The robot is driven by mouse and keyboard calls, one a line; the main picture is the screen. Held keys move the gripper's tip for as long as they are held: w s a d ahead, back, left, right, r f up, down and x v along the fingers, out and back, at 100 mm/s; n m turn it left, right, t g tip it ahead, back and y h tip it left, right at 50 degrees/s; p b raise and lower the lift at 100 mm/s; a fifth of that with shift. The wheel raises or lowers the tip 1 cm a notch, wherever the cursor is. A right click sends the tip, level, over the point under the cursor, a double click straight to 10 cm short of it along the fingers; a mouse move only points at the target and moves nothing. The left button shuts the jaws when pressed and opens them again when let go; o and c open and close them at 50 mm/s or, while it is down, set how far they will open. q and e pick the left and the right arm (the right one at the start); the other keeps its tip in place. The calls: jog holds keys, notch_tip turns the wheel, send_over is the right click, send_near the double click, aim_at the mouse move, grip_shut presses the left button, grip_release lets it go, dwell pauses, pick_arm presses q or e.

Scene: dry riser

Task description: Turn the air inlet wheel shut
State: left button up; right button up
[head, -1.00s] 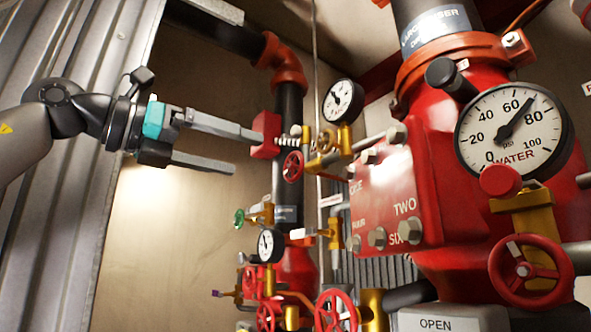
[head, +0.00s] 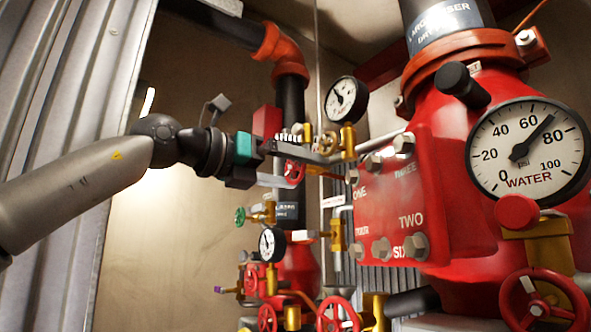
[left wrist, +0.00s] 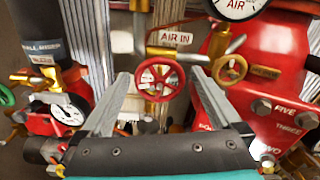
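The air inlet wheel (left wrist: 160,79) is a small red handwheel below an AIR IN label (left wrist: 176,38) in the left wrist view. In the head view the wheel (head: 292,171) is partly hidden by my left gripper (head: 315,168). In the left wrist view, my left gripper (left wrist: 159,80) is open, with one finger on each side of the wheel. Gaps show between the fingers and the rim. I cannot tell how deep the fingertips reach relative to the wheel. My right gripper is not in view.
A brass wheel (left wrist: 230,69) and the red valve body (head: 440,190) are close on the right. An air gauge (head: 346,99) is above. A green wheel (head: 239,215), a smaller gauge (head: 271,244) and red wheels (head: 338,316) are below. Corrugated metal (head: 75,120) stands at left.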

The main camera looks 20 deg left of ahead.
pick_arm(q)
jog(key=c, duration=1.3)
